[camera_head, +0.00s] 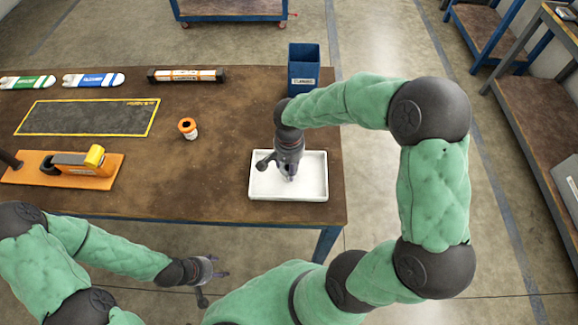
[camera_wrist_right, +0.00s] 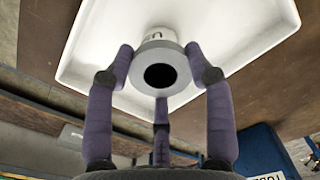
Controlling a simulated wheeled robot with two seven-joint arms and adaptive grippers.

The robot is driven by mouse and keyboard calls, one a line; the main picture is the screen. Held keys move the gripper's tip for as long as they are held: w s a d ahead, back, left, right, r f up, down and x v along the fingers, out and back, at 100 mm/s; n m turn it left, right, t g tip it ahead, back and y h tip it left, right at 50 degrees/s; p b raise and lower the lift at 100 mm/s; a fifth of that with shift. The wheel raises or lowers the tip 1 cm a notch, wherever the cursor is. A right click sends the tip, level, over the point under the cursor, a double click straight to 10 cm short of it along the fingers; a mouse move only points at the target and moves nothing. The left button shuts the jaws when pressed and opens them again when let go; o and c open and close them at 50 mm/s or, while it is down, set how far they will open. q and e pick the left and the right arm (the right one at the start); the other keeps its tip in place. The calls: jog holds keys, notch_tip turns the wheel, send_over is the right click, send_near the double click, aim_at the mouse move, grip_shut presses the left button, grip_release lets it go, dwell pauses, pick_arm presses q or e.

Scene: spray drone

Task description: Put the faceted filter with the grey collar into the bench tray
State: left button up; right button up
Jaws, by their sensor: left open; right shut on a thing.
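The filter with the grey collar (camera_wrist_right: 160,54) is between the fingers of my right gripper (camera_head: 289,173), which is shut on it. In the right wrist view its pale body carries dark lettering, and a dark round hole faces the camera. Its facets are not clear. The white bench tray (camera_head: 318,188) lies directly below, and its rim also shows in the right wrist view (camera_wrist_right: 70,75). I cannot tell whether the filter touches the tray floor. In the head view the gripper mostly hides it. My left gripper (camera_head: 208,272) is open and empty in front of the bench.
A small orange-and-white cylinder (camera_head: 187,128) stands left of the tray. A blue bin (camera_head: 303,68) is behind the tray. An orange board with a device (camera_head: 75,165), a yellow-edged mat (camera_head: 88,117) and a dark boxed item (camera_head: 186,75) occupy the bench's left and back.

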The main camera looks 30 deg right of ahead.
jog(key=shift+f, duration=0.1)
jog(key=o, duration=1.1)
jog(key=shift+c, duration=0.2)
jog(key=shift+r, duration=0.3)
notch_tip(320, 180, up, 12)
jog(key=p, duration=0.4)
jog(key=shift+f, duration=0.1)
